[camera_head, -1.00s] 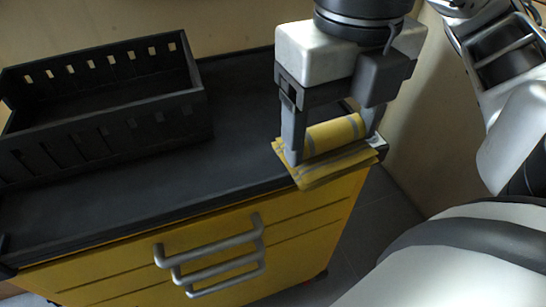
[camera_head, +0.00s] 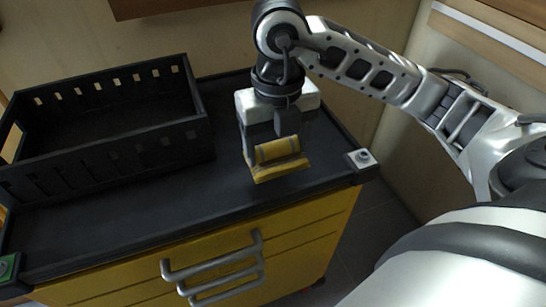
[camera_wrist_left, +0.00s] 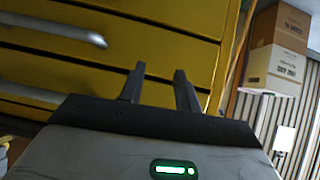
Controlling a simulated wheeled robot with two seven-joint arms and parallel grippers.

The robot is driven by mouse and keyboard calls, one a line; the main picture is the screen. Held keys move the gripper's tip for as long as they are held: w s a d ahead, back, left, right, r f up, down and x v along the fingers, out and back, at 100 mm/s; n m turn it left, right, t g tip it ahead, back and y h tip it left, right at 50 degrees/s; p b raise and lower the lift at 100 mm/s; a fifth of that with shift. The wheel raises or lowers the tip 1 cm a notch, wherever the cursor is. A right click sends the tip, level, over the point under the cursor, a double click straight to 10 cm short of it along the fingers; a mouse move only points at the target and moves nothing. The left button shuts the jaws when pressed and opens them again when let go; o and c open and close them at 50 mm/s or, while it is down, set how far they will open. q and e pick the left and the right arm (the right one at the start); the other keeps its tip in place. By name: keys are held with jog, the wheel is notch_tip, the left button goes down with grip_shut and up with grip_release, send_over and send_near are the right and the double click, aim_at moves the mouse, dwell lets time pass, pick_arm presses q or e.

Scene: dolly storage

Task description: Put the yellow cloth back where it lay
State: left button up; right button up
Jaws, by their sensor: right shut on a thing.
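The yellow cloth (camera_head: 279,160) with grey stripes is folded and hangs in my right gripper (camera_head: 275,150), which is shut on it. The cloth is over the dark top of the yellow drawer dolly (camera_head: 180,205), right of the black crate; whether it touches the top I cannot tell. My left gripper (camera_wrist_left: 160,88) shows in the left wrist view with its two fingers apart and nothing between them, in front of the yellow drawers (camera_wrist_left: 150,50). It does not show in the head view.
The black slotted crate (camera_head: 110,150) stands on the left of the dolly top and looks empty. A small grey corner piece (camera_head: 362,158) sits at the right corner. The top right of the crate is otherwise clear. Cardboard boxes (camera_wrist_left: 278,50) stand in the left wrist view's background.

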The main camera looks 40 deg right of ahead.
aim_at(273, 159)
jog(key=shift+w+f, duration=0.45)
jog(key=shift+f, duration=0.15)
jog(key=f, duration=0.3)
jog(key=shift+w+d, duration=0.1)
jog(key=shift+w, duration=0.15)
jog(key=shift+f, duration=0.25)
pick_arm(q)
jog(key=shift+r, duration=0.25)
jog(key=shift+f, duration=0.1)
pick_arm(e)
jog(key=shift+f, duration=0.1)
jog(key=shift+f, duration=0.15)
jog(key=o, duration=1)
pick_arm(q)
jog(key=shift+d, duration=0.1)
pick_arm(e)
jog(key=shift+o, duration=0.2)
